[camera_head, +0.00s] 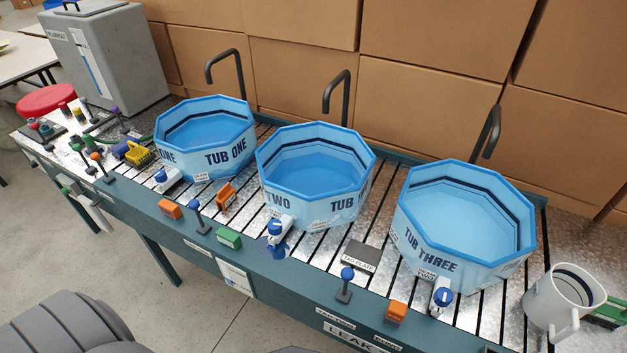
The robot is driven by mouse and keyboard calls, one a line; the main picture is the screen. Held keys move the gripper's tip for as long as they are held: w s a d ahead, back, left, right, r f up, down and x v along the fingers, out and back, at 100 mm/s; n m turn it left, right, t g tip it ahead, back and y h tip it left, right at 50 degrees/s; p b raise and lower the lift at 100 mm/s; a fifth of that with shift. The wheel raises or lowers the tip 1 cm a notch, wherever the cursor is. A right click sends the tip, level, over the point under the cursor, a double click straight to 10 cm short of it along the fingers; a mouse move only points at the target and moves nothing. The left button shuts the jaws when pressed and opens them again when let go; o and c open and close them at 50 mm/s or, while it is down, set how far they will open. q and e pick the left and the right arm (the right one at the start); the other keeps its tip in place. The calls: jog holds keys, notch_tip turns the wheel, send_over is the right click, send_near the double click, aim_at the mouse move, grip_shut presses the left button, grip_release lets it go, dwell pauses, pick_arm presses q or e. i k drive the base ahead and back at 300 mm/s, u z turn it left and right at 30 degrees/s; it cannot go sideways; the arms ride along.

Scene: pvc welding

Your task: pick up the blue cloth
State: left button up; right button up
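I cannot clearly pick out a blue cloth. A small flat dark-blue patch (271,249) lies on the bench's front edge, below the valve of tub two; I cannot tell whether it is cloth. A small blue-purple item (121,149) beside the yellow basket is also too small to identify. Neither gripper shows in this view. Dark grey rounded parts at the lower left look like mine, but no fingers show.
Tub one (206,158), tub two (318,209) and tub three (467,268) stand on the slatted bench (300,261). A yellow basket (139,155) is at left, a white mug (563,298) at right. Blue-knobbed posts and orange blocks line the front edge. Black spouts rise behind.

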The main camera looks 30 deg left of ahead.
aim_at(119, 150)
jog(key=z, duration=0.15)
jog(key=k, duration=0.4)
jog(key=u, duration=0.9)
jog(key=i, duration=0.2)
jog(key=u, duration=1.3)
